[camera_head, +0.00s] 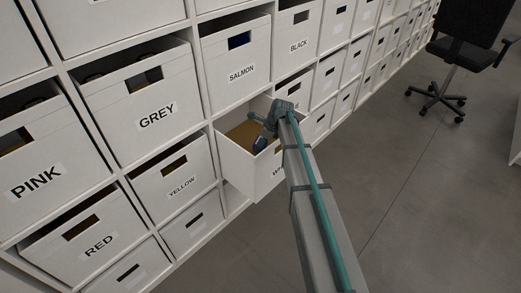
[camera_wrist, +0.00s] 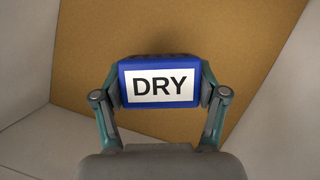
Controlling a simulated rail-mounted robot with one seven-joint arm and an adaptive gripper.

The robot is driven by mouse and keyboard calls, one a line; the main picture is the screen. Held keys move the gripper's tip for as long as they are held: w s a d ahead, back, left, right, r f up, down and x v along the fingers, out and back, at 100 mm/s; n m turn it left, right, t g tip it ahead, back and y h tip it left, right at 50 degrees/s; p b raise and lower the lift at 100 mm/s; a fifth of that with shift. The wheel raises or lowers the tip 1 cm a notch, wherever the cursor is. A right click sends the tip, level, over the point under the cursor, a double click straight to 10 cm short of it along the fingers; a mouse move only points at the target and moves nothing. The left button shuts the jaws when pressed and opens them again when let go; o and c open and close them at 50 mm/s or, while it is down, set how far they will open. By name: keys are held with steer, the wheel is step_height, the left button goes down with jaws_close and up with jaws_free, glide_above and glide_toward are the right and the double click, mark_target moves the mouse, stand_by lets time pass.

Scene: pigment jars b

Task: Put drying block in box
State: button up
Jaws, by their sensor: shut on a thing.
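The drying block (camera_wrist: 160,64) is blue with a white label reading DRY. In the wrist view it sits between the two fingers of my gripper (camera_wrist: 160,98), which is shut on it. In the head view my gripper (camera_head: 261,138) is over the pulled-out white box (camera_head: 238,174), whose label is mostly hidden by my arm and begins with W. The box has a brown bottom, which also shows behind the block in the wrist view (camera_wrist: 235,40). The block shows in the head view as a small dark blue patch (camera_head: 260,144). I cannot tell whether it touches the bottom.
White shelving holds labelled boxes: GREY (camera_head: 150,100), SALMON (camera_head: 240,65), BLACK (camera_head: 300,38), YELLOW (camera_head: 180,178), RED (camera_head: 90,235) and PINK (camera_head: 35,165). A black office chair (camera_head: 465,50) stands at the upper right. The grey floor (camera_head: 430,190) on the right is clear.

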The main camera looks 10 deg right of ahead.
steer(key=shift+f, duration=1.6)
steer(key=o, duration=1.2)
steer(key=shift+f, duration=0.15)
steer(key=shift+o, duration=0.2)
steer(key=v, duration=1.2)
steer(key=shift+p, duration=0.45)
steer(key=shift+w+r, duration=0.15)
steer(key=shift+r, duration=0.1)
